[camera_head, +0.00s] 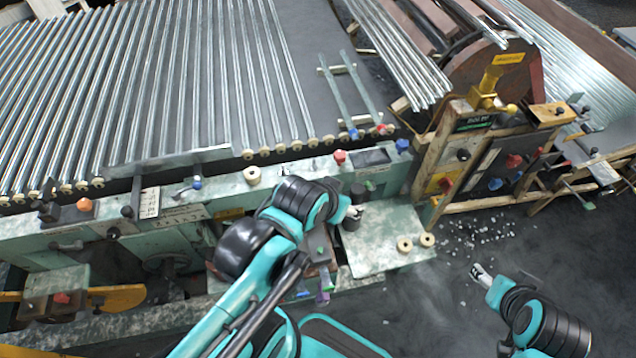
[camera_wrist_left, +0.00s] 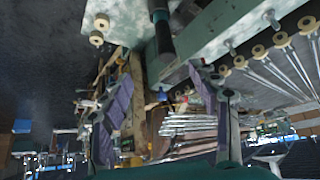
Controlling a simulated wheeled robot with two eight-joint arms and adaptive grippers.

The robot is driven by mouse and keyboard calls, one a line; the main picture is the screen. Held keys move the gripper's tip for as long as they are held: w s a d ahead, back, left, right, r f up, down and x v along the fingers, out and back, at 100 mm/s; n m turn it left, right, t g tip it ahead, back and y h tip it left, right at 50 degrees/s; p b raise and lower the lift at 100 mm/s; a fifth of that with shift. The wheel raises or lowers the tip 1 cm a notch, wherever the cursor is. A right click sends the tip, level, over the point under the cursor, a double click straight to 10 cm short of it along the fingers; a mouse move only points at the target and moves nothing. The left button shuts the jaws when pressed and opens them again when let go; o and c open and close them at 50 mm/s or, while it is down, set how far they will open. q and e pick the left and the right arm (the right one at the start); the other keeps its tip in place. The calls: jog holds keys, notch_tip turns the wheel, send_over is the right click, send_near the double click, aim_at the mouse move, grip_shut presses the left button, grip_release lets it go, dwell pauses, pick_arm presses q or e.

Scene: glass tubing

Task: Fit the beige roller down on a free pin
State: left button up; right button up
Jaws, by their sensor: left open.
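Two beige rollers, the left one (camera_head: 404,246) and the right one (camera_head: 428,240), sit apart on a pale green plate (camera_head: 375,255) at the machine's front. The left wrist view shows two beige rollers (camera_wrist_left: 96,39) on a pale plate at upper left. Another beige roller (camera_head: 252,175) is on the machine's front ledge. My left gripper (camera_wrist_left: 160,78) is open and empty, with purple pads. In the head view it (camera_head: 324,284) is left of the plate, partly hidden by my arm. My right gripper (camera_head: 482,274) is right of the plate over the floor.
A dark upright cylinder (camera_head: 352,219) stands at the plate's left edge and also shows ahead of my left gripper (camera_wrist_left: 162,35). Beige rollers (camera_head: 312,141) line the metal tubes' ends. Red (camera_head: 340,156) and blue (camera_head: 402,145) knobs stick up.

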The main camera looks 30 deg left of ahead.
pick_arm(q)
jog(key=w+d+f+n+g+b, duration=0.1)
jog(key=w+d+f+n+g, duration=0.1)
jog(key=w+d+n, duration=0.15)
jog(key=n+g+b, duration=0.3)
jog(key=n+g, duration=0.2)
jog(key=n, duration=0.5)
send_over(404, 242)
jog(key=f, duration=1.3)
jog(key=a+f, duration=0.1)
jog(key=f, duration=0.6)
jog(key=shift+s+f, duration=0.25)
jog(key=shift+s, duration=0.1)
notch_tip(404, 242, down, 3)
jog(key=shift+d+r+b, duration=0.1)
jog(key=shift+d+b, duration=0.05)
jog(key=shift+b, duration=0.55)
jog(key=f+b, duration=0.2)
jog(key=f, duration=0.3)
jog(key=shift+w+d+f+b, duration=0.2)
jog(key=shift+w+d+b, duration=0.1)
jog(key=shift+d+b, duration=0.1)
jog(key=shift+r, duration=0.1)
jog(key=c, duration=1.2)
